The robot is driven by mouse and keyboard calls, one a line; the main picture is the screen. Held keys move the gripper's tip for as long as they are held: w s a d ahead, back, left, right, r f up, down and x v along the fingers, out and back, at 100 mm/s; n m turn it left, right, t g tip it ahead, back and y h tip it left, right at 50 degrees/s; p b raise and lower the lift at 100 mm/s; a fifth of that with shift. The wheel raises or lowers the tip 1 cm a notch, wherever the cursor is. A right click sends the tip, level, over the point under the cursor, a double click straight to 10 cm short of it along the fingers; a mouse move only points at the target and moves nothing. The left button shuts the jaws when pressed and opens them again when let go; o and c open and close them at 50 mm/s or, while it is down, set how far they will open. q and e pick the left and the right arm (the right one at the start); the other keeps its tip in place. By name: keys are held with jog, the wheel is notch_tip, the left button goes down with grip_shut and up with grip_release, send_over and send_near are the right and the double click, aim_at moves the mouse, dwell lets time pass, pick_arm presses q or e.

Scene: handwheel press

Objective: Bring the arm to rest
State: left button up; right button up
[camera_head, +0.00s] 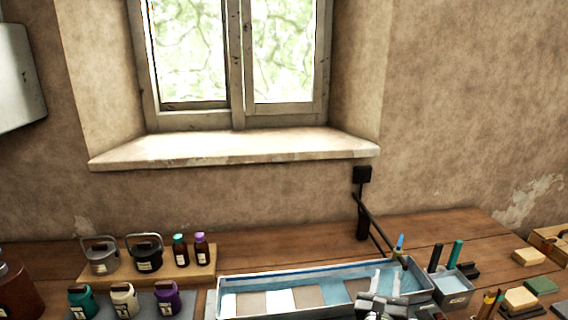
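My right gripper (385,282) shows at the bottom edge, right of centre. Its two pale fingers point away from me and stand apart, with nothing seen between them. It is over the right part of a long pale tray (300,274), which has a blue inside and several white, brown and grey squares in it. I cannot tell whether the fingers touch the tray. Most of the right arm is cut off by the lower edge. My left gripper is not in view.
A dark jointed stand (362,205) rises behind the tray, near a blue-tipped tool (399,246). Jars and bottles stand on a wooden board (190,272) at left. A grey cup (453,290) and several blocks (528,257) are at right. The table's back middle (285,240) is clear.

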jog(key=s+a+f+n+g+y, duration=0.15)
jog(key=s+a+n+y, duration=0.4)
jog(key=n, duration=0.85)
jog(key=s+a+f+n+g+y, duration=0.1)
jog(key=s+a+f+n+y, duration=0.2)
jog(key=s+n+y, duration=0.85)
jog(key=s+d+f+n+g+h, duration=0.5)
jog(key=s+d+n+g, duration=0.1)
jog(key=s, duration=0.4)
jog(key=s+d+f+n+g+h, duration=0.45)
jog(key=s+d+n+g, duration=0.2)
jog(key=s, duration=0.45)
jog(key=s+a+f+b+x, duration=0.1)
jog(key=s+x, duration=0.1)
jog(key=x, duration=1)
jog(key=s+a+x, duration=0.2)
jog(key=s+x, duration=0.1)
jog(key=x, duration=0.9)
jog(key=s+f+g+b, duration=0.1)
jog(key=s+f, duration=1.3)
jog(key=f, duration=0.4)
jog(key=shift+s+a+b, duration=0.3)
jog(key=shift+a, duration=0.05)
jog(key=shift+f, duration=0.1)
